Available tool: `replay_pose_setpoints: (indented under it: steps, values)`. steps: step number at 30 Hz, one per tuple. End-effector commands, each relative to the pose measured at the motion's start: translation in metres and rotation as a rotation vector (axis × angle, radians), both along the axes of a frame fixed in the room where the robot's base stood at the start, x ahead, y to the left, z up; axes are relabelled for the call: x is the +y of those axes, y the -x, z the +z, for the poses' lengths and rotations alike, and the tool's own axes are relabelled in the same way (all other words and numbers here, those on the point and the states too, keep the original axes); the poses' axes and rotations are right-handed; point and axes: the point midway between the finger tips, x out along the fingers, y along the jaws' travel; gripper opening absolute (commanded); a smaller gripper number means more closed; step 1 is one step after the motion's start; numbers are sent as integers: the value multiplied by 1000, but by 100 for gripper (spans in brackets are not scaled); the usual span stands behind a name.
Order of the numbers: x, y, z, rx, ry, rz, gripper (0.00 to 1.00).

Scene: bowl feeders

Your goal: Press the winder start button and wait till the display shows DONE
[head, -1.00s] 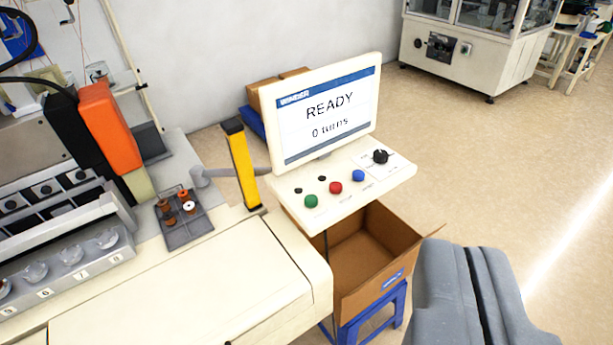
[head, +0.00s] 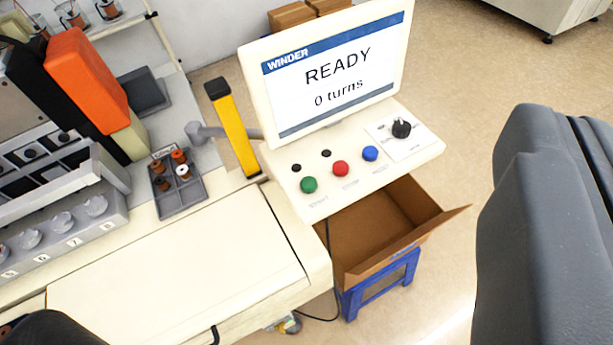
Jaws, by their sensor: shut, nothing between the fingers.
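The winder display (head: 335,85) is an upright cream-framed screen in the upper middle of the head view; it reads READY, 0 turns. Below it is a cream control panel (head: 285,172). The green button (head: 309,185), labelled START, is at its left front. A red button (head: 340,168) and a blue button (head: 370,153) sit to its right. My gripper (head: 573,118), dark grey, is at the right edge, partly cut off by the frame. Its fingers look closed together with only a thin slit, holding nothing. In the picture it is right of the panel and apart from the buttons.
A black knob (head: 401,128) stands at the panel's right end. A yellow post (head: 233,130) stands left of the display. An open cardboard box (head: 365,235) on a blue stool (head: 385,280) is below the panel. A bobbin tray (head: 180,205) lies left.

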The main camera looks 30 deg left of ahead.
Motion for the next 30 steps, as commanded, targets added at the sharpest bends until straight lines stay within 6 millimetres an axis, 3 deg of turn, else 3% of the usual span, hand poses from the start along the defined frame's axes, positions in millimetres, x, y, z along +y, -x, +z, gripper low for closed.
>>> replay_pose_setpoints:
  steps: [4, 8, 12, 18, 24, 30]
  values:
    - [14, -30, -11, 50, -42, 30, 0]
    - [34, -73, -34, 130, -118, 73, 0]
    - [66, -119, -72, 235, -210, 110, 0]
    - [112, -167, -132, 382, -338, 132, 0]
    - [155, -195, -197, 523, -450, 117, 0]
    - [182, -204, -248, 624, -518, 88, 0]
